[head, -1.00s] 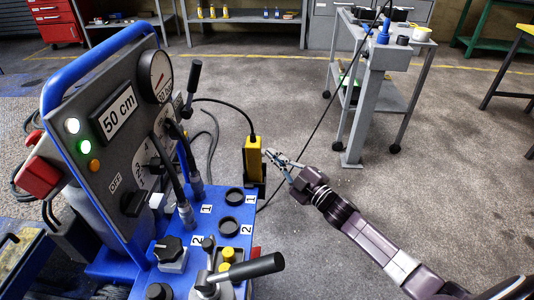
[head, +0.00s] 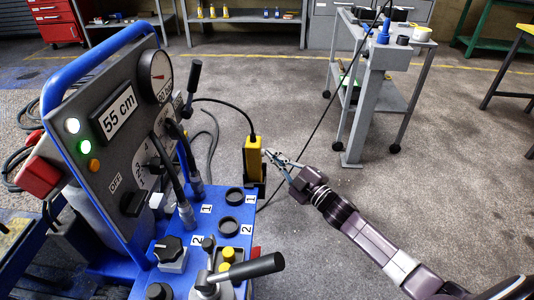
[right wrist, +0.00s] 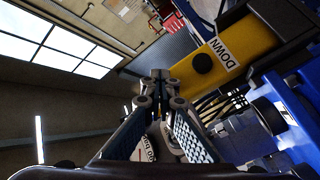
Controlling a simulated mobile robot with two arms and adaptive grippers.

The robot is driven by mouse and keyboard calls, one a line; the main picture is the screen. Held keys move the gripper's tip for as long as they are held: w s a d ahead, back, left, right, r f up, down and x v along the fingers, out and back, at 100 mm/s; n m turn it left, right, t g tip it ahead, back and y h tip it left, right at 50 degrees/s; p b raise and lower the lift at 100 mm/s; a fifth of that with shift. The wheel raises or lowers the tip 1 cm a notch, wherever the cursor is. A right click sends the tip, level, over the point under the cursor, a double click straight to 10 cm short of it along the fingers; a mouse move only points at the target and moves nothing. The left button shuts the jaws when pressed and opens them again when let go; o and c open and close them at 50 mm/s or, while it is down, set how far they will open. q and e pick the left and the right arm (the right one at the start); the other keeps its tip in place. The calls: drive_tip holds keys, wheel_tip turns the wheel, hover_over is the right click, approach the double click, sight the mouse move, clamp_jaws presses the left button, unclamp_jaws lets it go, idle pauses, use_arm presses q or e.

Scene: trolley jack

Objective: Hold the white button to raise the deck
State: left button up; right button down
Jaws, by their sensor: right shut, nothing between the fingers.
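The yellow control box (head: 253,156) stands upright in a dark holder at the right side of the blue console (head: 222,203), with a black cable from its top. It also shows in the right wrist view (right wrist: 178,72), with a black button (right wrist: 202,62) beside a DOWN label. I cannot make out the white button; my fingers cover that part of the box. My right gripper (head: 268,154) is shut and empty, its tips at the box's right face. In the right wrist view its tips (right wrist: 160,82) appear against the box. The display (head: 118,110) reads 55 cm. My left gripper is out of view.
A grey trolley (head: 362,100) stands behind on the right. Open floor (head: 470,190) lies right of my arm.

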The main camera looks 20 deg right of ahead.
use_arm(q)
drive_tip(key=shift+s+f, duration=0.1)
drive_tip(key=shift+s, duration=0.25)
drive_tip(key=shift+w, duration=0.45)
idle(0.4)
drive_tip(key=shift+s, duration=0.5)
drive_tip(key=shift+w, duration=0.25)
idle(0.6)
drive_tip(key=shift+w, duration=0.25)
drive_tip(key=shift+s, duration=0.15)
use_arm(e)
drive_tip(key=shift+d, duration=0.1)
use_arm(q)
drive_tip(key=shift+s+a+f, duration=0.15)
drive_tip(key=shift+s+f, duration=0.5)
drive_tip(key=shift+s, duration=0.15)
use_arm(e)
drive_tip(key=shift+s+d, duration=0.45)
drive_tip(key=shift+d, duration=0.35)
